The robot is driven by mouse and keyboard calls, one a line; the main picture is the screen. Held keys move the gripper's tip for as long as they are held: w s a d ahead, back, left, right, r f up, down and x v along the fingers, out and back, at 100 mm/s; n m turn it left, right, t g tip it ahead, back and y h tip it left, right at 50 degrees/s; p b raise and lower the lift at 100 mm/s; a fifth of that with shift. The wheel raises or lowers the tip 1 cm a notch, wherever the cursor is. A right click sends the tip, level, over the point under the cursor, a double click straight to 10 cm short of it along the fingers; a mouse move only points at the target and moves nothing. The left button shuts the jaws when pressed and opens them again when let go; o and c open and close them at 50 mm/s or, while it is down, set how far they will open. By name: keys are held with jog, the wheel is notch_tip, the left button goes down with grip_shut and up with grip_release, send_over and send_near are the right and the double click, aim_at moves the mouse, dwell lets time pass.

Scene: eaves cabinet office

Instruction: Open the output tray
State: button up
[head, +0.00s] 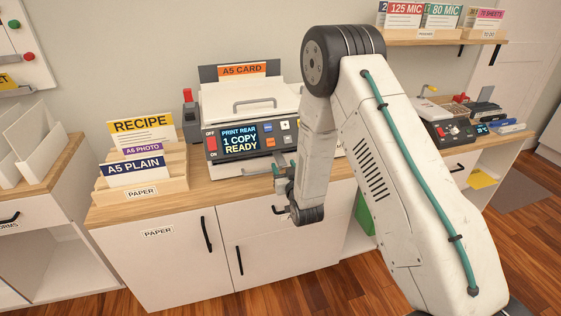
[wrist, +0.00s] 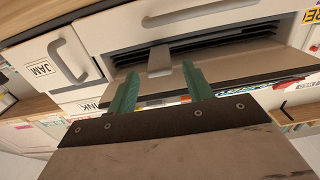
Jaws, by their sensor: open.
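The printer (head: 253,110) stands on the wooden counter, its display reading "PRINT REAR 1 COPY READY". In the wrist view, its front has a wide dark slot (wrist: 225,38). A grey tab (wrist: 160,60) hangs at the slot, and a dark flat panel (wrist: 235,68) juts out below it; I cannot tell how far this panel is out. My gripper (head: 283,170) is low in front of the printer. In the wrist view, my gripper (wrist: 158,72) is open, its green fingers on either side of the tab with gaps visible. In the head view, my arm hides the printer's right side and the tab.
A JAM door (wrist: 57,62) with a handle is left of the slot. A wooden paper rack (head: 143,185) stands left of the printer. The white cabinet (head: 180,255) has black handles below. A second counter with devices (head: 450,130) is at right.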

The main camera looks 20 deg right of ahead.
jog(key=shift+w, duration=2.15)
